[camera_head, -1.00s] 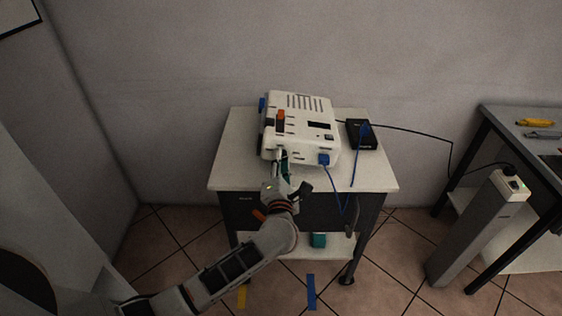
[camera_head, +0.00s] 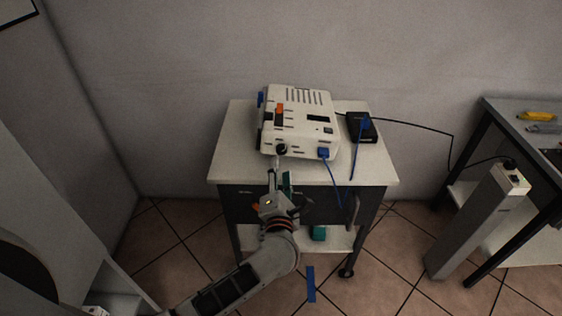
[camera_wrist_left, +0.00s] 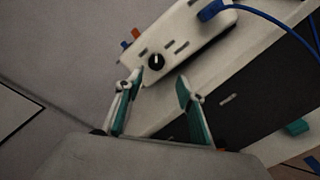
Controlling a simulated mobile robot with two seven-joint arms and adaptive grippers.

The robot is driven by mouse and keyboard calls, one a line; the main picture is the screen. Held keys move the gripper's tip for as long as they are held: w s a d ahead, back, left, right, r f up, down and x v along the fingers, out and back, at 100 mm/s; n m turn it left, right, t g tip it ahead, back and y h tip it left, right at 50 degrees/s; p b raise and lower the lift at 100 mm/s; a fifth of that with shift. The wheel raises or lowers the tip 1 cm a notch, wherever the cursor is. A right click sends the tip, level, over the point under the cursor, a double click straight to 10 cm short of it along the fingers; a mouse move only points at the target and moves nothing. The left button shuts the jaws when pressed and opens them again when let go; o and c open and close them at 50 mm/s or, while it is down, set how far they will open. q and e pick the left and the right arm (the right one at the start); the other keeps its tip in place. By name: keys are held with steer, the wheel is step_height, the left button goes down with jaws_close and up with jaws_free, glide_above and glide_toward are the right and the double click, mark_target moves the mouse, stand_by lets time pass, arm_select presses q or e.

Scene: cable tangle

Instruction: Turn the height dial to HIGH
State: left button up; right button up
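The height dial is a round black knob (camera_head: 281,149) on the front face of the white box (camera_head: 304,98), towards its left end. In the left wrist view the knob (camera_wrist_left: 156,61) shows whole, with a small pale mark on it. I cannot read its setting or any label. My left gripper (camera_head: 282,176) is in front of and below the knob, apart from it. In the left wrist view the left gripper (camera_wrist_left: 157,86) has its two teal-padded fingers spread with nothing between them, and the knob lies beyond the fingertips. My right gripper is not in view.
The box sits on a pale-topped table (camera_head: 373,172). A blue plug (camera_head: 323,154) with a hanging blue cable is to the right of the knob. A black device (camera_head: 361,127) sits right of the box. A grey post (camera_head: 478,221) stands farther right.

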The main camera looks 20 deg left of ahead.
mark_target(282, 152)
arm_select(q)
steer(key=v, duration=0.6)
steer(key=shift+w, duration=0.1)
